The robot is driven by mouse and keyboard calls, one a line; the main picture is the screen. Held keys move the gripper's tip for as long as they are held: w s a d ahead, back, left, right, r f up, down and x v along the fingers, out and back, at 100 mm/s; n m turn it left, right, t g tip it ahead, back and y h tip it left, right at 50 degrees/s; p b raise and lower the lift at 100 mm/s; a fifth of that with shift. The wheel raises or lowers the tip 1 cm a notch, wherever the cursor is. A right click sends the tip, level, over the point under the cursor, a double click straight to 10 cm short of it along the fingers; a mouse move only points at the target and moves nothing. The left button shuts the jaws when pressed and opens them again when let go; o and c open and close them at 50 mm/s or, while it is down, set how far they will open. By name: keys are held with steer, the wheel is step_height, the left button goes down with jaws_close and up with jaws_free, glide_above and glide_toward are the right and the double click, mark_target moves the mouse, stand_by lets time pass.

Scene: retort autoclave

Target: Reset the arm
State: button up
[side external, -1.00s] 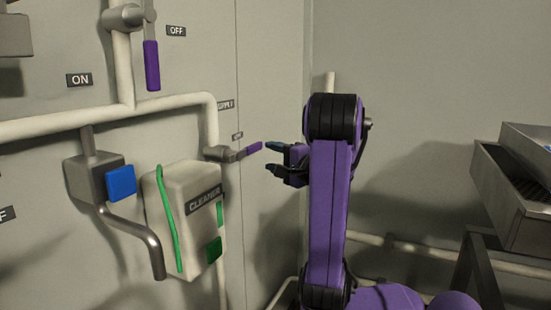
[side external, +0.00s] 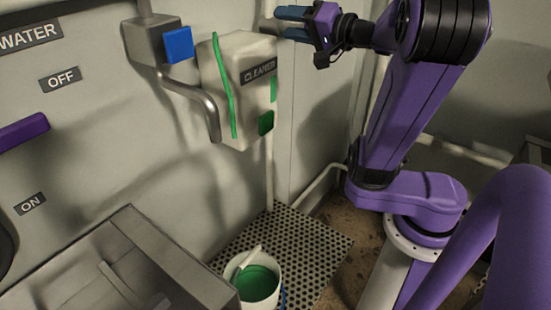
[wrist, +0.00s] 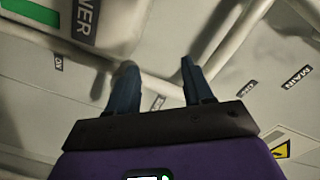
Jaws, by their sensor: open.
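My gripper (side external: 286,23) is in the upper part of the side external view, with its two blue-grey fingers pointing left. The fingers are apart, with nothing between them. They are just to the upper right of the white cleaner box (side external: 238,98) on the wall; I cannot tell how far they are from the wall. The wrist view also shows my gripper (wrist: 158,68) open and empty, with pale pipes and the wall beyond the fingers. The pipe tap with the purple lever is not clearly visible now.
A grey dispenser with a blue button (side external: 179,44) and a bent spout is left of the cleaner box. Below are a bucket of green liquid (side external: 258,283) on a perforated floor grate (side external: 318,240) and a metal basin (side external: 150,245). A purple wall lever (side external: 22,131) is at far left.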

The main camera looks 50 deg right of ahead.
steer(key=s+a+f+n+g+y, duration=0.3)
steer(key=a+f+n+g+y, duration=0.65)
steer(key=a+n+g, duration=0.4)
steer(key=s+d+f+n+g+h, duration=0.1)
steer(key=s+f+n+h, duration=0.3)
steer(key=s, duration=0.5)
steer(key=s+d+f+n+g+h, duration=0.1)
steer(key=s+f+n+g+h, duration=0.2)
steer(key=s+f+n+h, duration=0.2)
steer(key=shift+s+d+f+n, duration=0.2)
steer(key=shift+s+f+n, duration=0.35)
steer(key=shift+s+f, duration=1.25)
steer(key=shift+s+r, duration=0.2)
